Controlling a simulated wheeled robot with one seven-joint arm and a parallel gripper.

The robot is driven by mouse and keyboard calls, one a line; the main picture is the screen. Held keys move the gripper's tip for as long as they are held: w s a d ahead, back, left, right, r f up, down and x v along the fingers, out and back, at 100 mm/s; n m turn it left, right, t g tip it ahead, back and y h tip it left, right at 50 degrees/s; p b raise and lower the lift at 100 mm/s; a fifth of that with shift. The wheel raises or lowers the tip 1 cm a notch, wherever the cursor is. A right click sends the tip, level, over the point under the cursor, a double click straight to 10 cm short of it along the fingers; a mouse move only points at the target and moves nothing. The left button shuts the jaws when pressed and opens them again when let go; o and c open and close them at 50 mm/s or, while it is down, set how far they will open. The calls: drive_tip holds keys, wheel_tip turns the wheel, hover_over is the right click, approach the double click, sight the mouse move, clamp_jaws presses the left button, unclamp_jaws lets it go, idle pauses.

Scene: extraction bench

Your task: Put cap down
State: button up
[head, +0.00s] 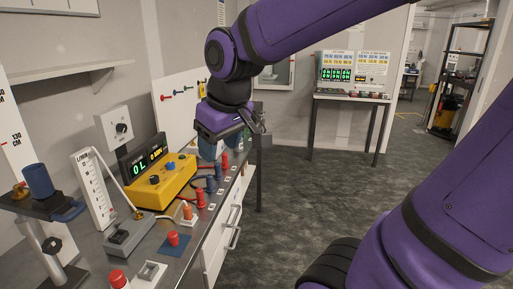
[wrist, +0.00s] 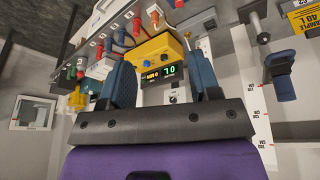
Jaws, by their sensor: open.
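My gripper (head: 212,149) is open above the far part of the bench, beyond the yellow meter. In the wrist view the two blue fingers of my gripper (wrist: 163,78) stand wide apart, with nothing held between them. Several small capped pieces stand on the bench, and I cannot tell which is the task's cap. One red piece (head: 173,239) sits on a blue square, and another red piece (head: 118,278) is at the near edge. An orange and white piece (head: 187,211) stands near the bench's front edge.
The yellow meter (head: 168,187) with a green display stands mid-bench, with leads running to red and blue terminals. A white drawer (head: 220,243) fronts the bench. The floor (head: 300,215) to the right is clear.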

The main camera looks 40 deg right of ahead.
drive_tip(key=s+d+r+m+t, duration=0.1)
drive_tip(key=s, duration=0.8)
drive_tip(key=shift+s+r+m, duration=0.2)
drive_tip(key=shift+r+m, duration=0.2)
drive_tip(key=shift+d, duration=0.1)
idle(0.4)
